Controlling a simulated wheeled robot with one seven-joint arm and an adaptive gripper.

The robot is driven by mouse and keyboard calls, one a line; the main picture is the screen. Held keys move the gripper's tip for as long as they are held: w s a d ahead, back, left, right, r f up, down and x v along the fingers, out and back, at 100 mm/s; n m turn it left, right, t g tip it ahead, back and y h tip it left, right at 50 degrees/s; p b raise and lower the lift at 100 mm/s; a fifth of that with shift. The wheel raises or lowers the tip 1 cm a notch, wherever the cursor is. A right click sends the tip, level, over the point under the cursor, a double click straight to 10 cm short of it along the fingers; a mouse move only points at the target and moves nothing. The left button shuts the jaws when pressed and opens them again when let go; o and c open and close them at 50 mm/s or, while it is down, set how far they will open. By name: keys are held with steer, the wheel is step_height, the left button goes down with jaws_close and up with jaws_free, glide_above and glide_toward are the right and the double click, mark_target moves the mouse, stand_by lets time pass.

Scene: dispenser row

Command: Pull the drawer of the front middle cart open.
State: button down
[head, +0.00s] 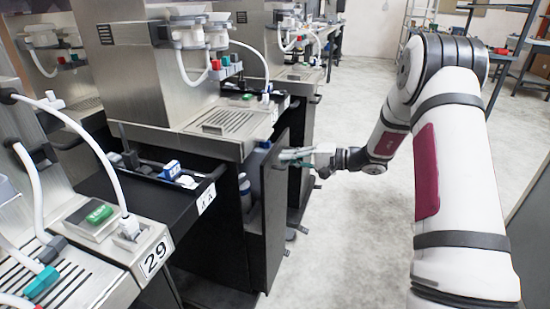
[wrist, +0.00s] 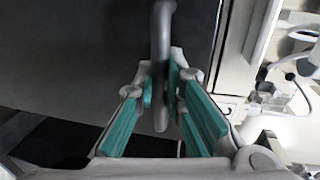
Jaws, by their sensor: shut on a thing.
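The front middle cart is a steel dispenser unit (head: 190,110) with dark lower parts. A tall dark front panel (head: 273,205) stands at its right side, below the steel top. My gripper (head: 288,157) is at the upper part of this panel. In the wrist view, the green-padded fingers of my gripper (wrist: 160,92) are closed on both sides of a grey bar handle (wrist: 162,45). Behind the handle is a dark flat face (wrist: 75,55). In the head view the handle is hidden by the fingers.
An open black tray drawer (head: 205,186) with blue and white items sticks out left of the panel. More units stand behind. The pale floor (head: 345,235) to the right is clear.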

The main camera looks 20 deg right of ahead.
steer(key=f+b+v, duration=0.1)
steer(key=f+v, duration=0.1)
steer(key=v, duration=0.8)
steer(key=f+b+v, duration=0.1)
steer(key=f+v, duration=0.1)
steer(key=v, duration=0.9)
steer(key=shift+s+d, duration=0.25)
steer(key=shift+f, duration=0.1)
steer(key=c, duration=1.7)
jaws_free()
steer(key=shift+o, duration=0.2)
steer(key=shift+d, duration=0.1)
steer(key=v, duration=1.2)
